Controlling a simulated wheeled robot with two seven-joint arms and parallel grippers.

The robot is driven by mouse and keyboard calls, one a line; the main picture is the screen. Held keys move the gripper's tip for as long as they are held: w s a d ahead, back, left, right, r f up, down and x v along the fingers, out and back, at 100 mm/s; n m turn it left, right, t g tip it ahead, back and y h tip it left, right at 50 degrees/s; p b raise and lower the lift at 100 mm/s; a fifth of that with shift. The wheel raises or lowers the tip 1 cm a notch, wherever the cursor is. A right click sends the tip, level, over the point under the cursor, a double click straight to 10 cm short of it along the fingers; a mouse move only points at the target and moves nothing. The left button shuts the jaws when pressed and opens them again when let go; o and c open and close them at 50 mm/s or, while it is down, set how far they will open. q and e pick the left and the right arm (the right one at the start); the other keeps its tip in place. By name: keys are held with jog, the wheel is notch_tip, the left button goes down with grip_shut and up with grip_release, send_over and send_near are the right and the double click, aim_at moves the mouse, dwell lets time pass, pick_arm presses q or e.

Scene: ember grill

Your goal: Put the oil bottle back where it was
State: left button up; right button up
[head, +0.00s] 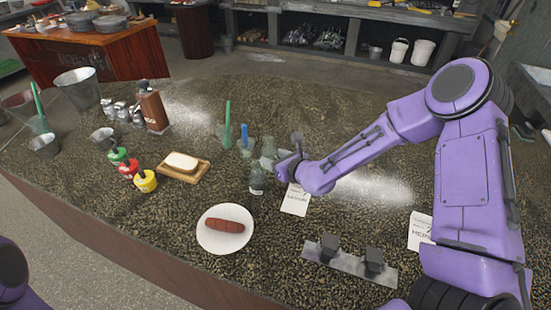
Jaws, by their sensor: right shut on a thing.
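My right arm reaches in from the right, and its gripper (278,163) is beside a small group of glass bottles near the middle of the counter. The gripper is shut on a clear glass bottle (258,180), which seems to be the oil bottle. The bottle is about upright; its upper part is partly hidden by the gripper. I cannot tell whether its base touches the counter. My left gripper is out of view.
A plate (206,238) with a sausage (225,226) is in front. Bottles with a green top (227,125) and a blue top (245,132) stand just behind. A white card (296,199) lies close right. Sauce bottles (146,182) and a wooden board (201,170) are left.

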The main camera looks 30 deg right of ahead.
jog(key=shift+f, duration=0.2)
jog(key=o, duration=1.2)
jog(key=shift+w+f, duration=0.1)
jog(key=shift+w, duration=0.1)
jog(key=shift+s+r, duration=0.25)
jog(key=shift+r, duration=0.1)
jog(key=shift+v, duration=5.8)
jog(key=shift+f, duration=0.1)
